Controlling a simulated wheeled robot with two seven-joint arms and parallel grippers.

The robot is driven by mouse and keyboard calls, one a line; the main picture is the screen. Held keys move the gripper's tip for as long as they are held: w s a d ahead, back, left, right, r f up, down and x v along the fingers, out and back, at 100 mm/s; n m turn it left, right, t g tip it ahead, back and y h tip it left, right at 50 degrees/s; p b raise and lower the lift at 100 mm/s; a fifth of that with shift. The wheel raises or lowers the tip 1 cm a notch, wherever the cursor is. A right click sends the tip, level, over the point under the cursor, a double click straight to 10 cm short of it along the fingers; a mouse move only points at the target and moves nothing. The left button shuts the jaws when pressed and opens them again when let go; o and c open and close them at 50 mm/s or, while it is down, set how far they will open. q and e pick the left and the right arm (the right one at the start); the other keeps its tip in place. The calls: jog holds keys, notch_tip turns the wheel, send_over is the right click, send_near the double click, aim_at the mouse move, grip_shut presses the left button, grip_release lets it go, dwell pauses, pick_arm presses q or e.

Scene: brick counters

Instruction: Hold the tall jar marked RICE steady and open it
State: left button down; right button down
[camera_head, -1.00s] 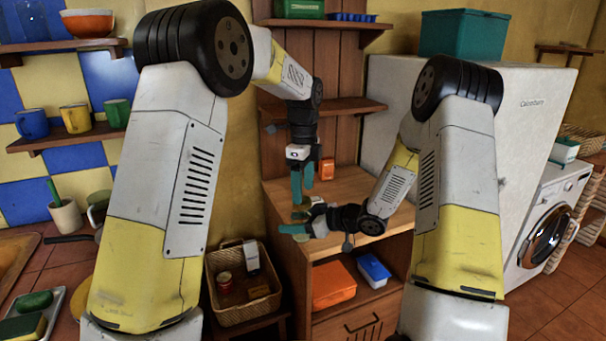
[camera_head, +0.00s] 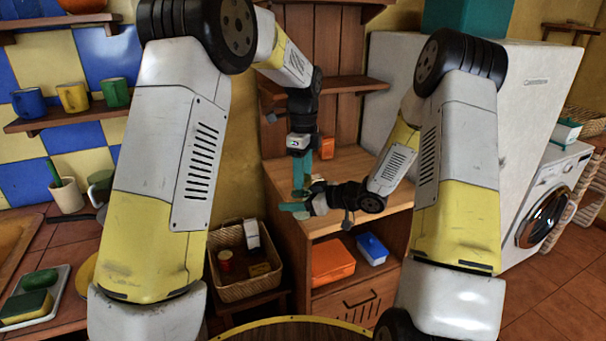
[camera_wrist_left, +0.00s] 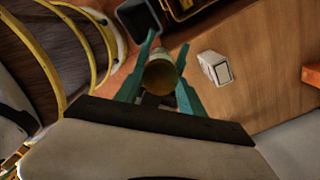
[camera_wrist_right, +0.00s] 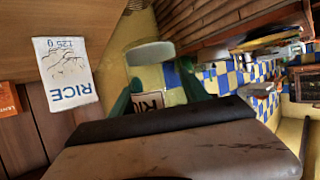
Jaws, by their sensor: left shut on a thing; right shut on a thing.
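The jar is mostly hidden behind my grippers in the head view. In the right wrist view its label (camera_wrist_right: 147,102), reading "RI", and a pale round end (camera_wrist_right: 150,53) show. My right gripper (camera_head: 297,207) comes in sideways and is shut on the jar's body; its fingers flank the label. My left gripper (camera_head: 301,180) points down from just above and is shut on the jar's lid, an olive-brown disc (camera_wrist_left: 160,78) between its teal fingers in the left wrist view. I cannot tell whether the lid is apart from the jar.
A white packet (camera_wrist_right: 68,75) marked RICE 125 g stands on the wooden counter (camera_head: 375,155), near an orange box (camera_head: 327,147). The jar is at the counter's left edge. Below are a wicker basket (camera_head: 240,290), an orange box (camera_head: 331,262) and a blue box (camera_head: 372,248).

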pick_arm(q)
jog(key=n, duration=0.3)
jog(key=shift+w, duration=0.15)
jog(key=c, duration=0.7)
grip_release()
jog(key=shift+r, duration=2.3)
jog(key=shift+c, duration=0.5)
notch_tip(320, 180, up, 3)
jog(key=m, duration=0.3)
jog(key=shift+a, duration=0.15)
jog(key=shift+f, duration=3.8)
jog(key=shift+c, duration=0.2)
